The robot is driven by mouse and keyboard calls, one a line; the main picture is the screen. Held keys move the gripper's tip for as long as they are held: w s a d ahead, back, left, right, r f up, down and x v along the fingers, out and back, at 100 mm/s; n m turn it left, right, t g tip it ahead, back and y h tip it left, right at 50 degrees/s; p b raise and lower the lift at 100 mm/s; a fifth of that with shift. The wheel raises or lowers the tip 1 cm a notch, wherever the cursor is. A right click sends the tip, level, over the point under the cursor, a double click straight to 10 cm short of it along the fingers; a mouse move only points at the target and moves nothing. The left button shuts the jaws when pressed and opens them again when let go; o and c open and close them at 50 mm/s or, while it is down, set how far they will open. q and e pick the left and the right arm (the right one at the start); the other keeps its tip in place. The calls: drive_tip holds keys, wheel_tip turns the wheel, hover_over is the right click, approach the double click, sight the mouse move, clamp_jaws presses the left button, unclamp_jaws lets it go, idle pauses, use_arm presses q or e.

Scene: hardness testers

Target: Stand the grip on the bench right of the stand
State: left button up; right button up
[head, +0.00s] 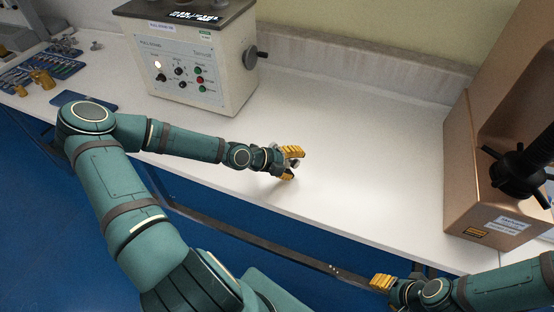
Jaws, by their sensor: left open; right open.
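The stand (190,65) is a cream box with a dark top, knobs and red and green buttons, at the back left of the bench (350,140). My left gripper (291,163) is open, low over the bench to the right of the stand. A small grey piece (297,163) shows between its yellow fingertips. I cannot tell whether this is the grip or part of my gripper, nor whether it touches the bench. My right gripper (382,283) is open and empty in front of the bench's front edge.
A bronze-coloured machine (467,150) with a black handwheel (522,172) stands at the right. The bench middle is clear.

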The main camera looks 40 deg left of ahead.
use_arm(q)
drive_tip(key=p+v, duration=0.2)
drive_tip(key=v, duration=0.9)
drive_tip(key=shift+s+r+p, duration=0.15)
drive_tip(key=shift+p, duration=0.15)
